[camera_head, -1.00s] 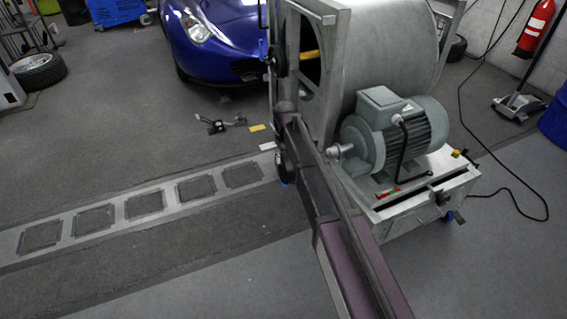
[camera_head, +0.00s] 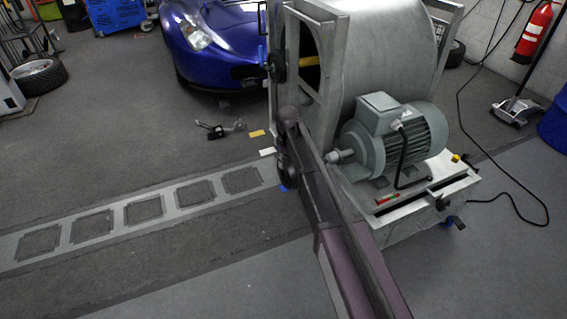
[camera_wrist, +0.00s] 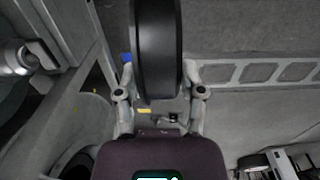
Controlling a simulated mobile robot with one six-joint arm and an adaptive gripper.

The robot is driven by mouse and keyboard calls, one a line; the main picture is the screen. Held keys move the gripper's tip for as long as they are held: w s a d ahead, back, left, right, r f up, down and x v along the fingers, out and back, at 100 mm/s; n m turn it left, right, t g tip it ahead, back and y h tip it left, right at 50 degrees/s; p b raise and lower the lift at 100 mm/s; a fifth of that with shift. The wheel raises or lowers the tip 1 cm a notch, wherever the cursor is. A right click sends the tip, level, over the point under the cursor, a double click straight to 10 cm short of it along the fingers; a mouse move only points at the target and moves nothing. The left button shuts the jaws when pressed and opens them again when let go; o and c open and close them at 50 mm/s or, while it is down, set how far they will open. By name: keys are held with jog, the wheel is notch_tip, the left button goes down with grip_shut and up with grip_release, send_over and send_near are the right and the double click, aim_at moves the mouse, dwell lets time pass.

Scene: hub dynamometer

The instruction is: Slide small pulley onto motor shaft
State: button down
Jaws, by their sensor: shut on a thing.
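The small pulley (camera_wrist: 158,50), a black ringed wheel, is between the fingers of my gripper (camera_wrist: 158,92) in the wrist view. The fingers are shut on its two sides. In the head view my arm covers most of the gripper, and a dark round part, seemingly the pulley (camera_head: 288,170), shows at its left edge. The grey-green motor (camera_head: 395,138) sits on the machine's front. Its bare silver shaft (camera_head: 338,156) points left, towards my arm. The shaft also shows at the left in the wrist view (camera_wrist: 16,60), apart from the pulley.
The large roller drum (camera_head: 390,50) in a metal frame (camera_head: 332,75) stands behind the motor. A blue car (camera_head: 225,45) is behind it. A black tool (camera_head: 218,130) and a floor rail with plates (camera_head: 142,210) lie left. The floor at left is mostly clear.

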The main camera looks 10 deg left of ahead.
aim_at(328, 156)
jog(key=w+d, duration=0.4)
jog(key=d, duration=0.3)
jog(key=shift+w, duration=0.4)
dwell(1.1)
jog(key=shift+w+d, duration=0.3)
jog(key=shift+d, duration=0.15)
dwell(1.0)
jog(key=shift+w+d, duration=0.2)
jog(key=shift+d, duration=0.1)
jog(key=shift+w+d, duration=0.65)
jog(key=shift+d, duration=0.3)
jog(key=shift+w+d, duration=0.6)
jog(key=shift+d, duration=0.3)
jog(key=shift+w+d, duration=0.65)
jog(key=shift+d, duration=0.3)
dwell(1.2)
